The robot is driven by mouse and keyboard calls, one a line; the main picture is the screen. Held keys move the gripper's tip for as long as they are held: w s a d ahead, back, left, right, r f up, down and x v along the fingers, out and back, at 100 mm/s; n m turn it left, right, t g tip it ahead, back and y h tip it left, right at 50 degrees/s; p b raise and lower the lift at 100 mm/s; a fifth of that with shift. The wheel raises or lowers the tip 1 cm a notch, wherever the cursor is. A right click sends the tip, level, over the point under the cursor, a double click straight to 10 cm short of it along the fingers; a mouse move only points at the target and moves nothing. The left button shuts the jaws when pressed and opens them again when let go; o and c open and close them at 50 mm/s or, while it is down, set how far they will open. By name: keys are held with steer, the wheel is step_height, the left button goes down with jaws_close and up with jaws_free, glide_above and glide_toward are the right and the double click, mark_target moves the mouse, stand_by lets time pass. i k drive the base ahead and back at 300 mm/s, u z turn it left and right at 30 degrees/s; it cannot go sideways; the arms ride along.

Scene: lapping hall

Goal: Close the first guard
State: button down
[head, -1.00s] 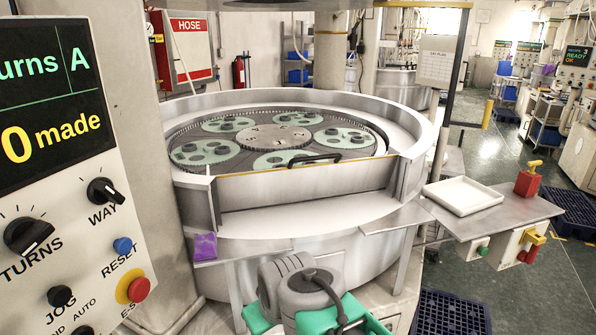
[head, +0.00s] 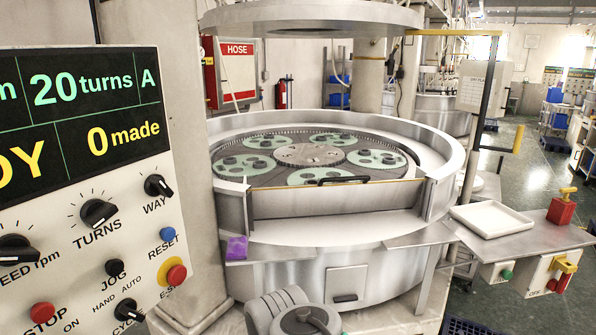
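The round lapping machine (head: 440,165) stands in the middle, with its front facing me. A metal front panel (head: 330,202) with a yellow top edge stands upright across the front gap of its rim. A black handle (head: 344,180) shows at the panel's top edge. On the right, a tall dark-edged frame (head: 488,88) has a yellow top bar (head: 455,32) and a yellow handle (head: 517,139). It stands out to the side of the machine's open front. I cannot tell which part is the first guard. My gripper is out of view; only grey arm links show at the bottom.
A control panel (head: 85,215) fills the left. A purple block (head: 237,248) lies on the small left shelf. The right shelf holds a white tray (head: 491,219) and a red container (head: 561,209). Below hang a green button (head: 507,274) and a yellow-and-red switch (head: 562,272).

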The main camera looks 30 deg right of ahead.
mark_target(319, 199)
steer(key=i, duration=0.9)
steer(key=z, duration=0.3)
